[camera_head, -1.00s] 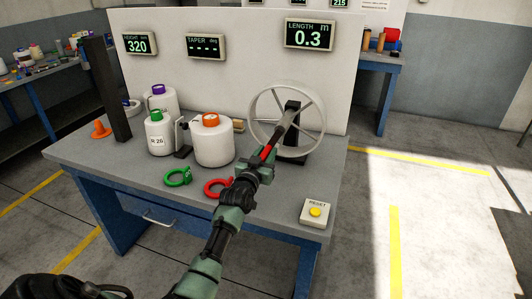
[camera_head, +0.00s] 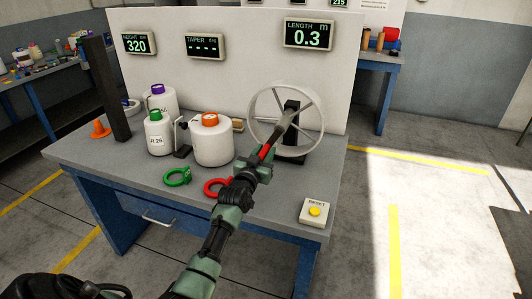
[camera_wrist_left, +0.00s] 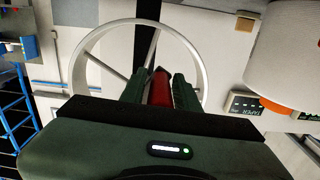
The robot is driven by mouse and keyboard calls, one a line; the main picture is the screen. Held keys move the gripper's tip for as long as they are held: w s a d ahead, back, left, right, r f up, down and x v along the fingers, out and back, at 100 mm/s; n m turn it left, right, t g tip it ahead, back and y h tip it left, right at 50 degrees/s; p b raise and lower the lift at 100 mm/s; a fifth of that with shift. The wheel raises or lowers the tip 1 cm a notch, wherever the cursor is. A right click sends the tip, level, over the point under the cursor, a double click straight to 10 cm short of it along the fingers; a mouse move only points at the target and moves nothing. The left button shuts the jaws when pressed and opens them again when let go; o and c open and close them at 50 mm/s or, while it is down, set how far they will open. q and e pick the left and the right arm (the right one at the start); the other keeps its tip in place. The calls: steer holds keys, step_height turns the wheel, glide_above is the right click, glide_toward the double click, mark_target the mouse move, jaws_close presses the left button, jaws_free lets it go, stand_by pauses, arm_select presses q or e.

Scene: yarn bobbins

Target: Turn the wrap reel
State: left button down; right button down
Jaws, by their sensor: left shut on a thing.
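The wrap reel (camera_head: 252,122) is a pale spoked wheel on a dark stand (camera_head: 291,112) at the right of the bench; its rim also shows in the left wrist view (camera_wrist_left: 82,56). My left gripper (camera_head: 262,158) is in front of the reel. It is shut on the reel's red crank handle (camera_head: 265,151), which sits between its two fingers in the left wrist view (camera_wrist_left: 160,88). The length display (camera_head: 308,34) above reads 0.3 m. My right gripper cannot be made out.
White bobbins with orange (camera_head: 210,119), green (camera_head: 155,115) and purple (camera_head: 158,88) tops stand left of the reel. Green (camera_head: 177,177) and red (camera_head: 216,188) rings lie in front. A reset button (camera_head: 315,212) sits at the front right corner.

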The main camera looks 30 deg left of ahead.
arm_select(q)
step_height(320, 180, up, 13)
steer(key=m+p, duration=0.9)
steer(key=m, duration=1.4)
steer(key=shift+p, duration=0.4)
steer(key=shift+f+m, duration=0.1)
steer(key=shift+m, duration=0.2)
steer(key=c, duration=1.2)
jaws_free()
steer(key=shift+d, duration=0.15)
